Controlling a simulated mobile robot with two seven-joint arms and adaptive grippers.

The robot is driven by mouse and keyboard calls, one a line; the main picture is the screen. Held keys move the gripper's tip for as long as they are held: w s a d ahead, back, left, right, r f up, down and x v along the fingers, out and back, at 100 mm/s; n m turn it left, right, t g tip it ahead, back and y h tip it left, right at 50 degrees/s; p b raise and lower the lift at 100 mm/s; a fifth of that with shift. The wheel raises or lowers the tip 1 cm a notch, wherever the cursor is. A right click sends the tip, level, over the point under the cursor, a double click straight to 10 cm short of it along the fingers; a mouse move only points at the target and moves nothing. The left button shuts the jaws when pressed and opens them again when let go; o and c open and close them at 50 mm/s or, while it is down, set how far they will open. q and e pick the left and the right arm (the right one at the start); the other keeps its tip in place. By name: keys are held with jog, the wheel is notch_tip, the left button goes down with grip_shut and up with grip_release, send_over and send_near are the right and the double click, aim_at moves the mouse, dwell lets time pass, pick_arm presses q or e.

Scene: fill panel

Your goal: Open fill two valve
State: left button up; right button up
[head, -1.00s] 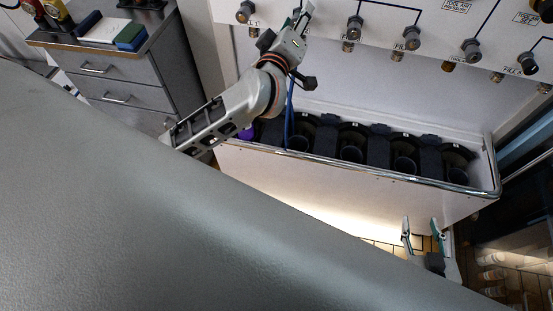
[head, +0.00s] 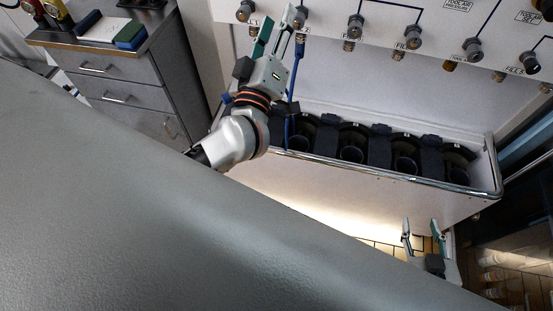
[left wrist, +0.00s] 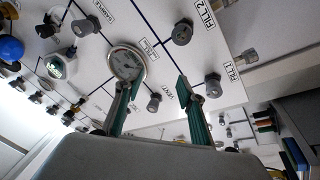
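The fill two valve knob (left wrist: 182,33) is a dark grey round knob beside the FILL 2 label in the left wrist view. It stands beyond my left fingertips, apart from them. My left gripper (head: 276,30) is open and empty in front of the white panel; its spread green-lined fingers also show in the left wrist view (left wrist: 158,82). The FILL 1 knob (left wrist: 213,85) is just right of the right fingertip in that view. My right gripper (head: 422,232) is open and empty at the lower right, far from the panel knobs.
A round gauge (left wrist: 127,63) and another knob (left wrist: 153,103) sit on the panel near the left fingers. Below the panel is a metal-railed trough (head: 370,174) with black cylinder holders. A grey drawer cabinet (head: 120,75) stands at left.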

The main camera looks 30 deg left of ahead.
pick_arm(q)
jog(key=s+d+f+m+g+h+p, duration=0.1)
jog(key=s+d+f+m+h, duration=0.25)
jog(key=f+m+h, duration=0.2)
jog(key=s+d+f+m+h+p, duration=0.2)
jog(key=d+f+m+h, duration=0.25)
jog(key=f+m, duration=0.25)
jog(key=s+f+m+g+y, duration=0.1)
jog(key=s+f+g, duration=0.2)
jog(key=f, duration=0.7)
jog(key=s+a+f+m+g+y+p, duration=0.1)
jog(key=s+f+g, duration=0.3)
jog(key=f, duration=0.6)
jog(key=shift+s+f, duration=0.15)
jog(key=shift+s, duration=0.45)
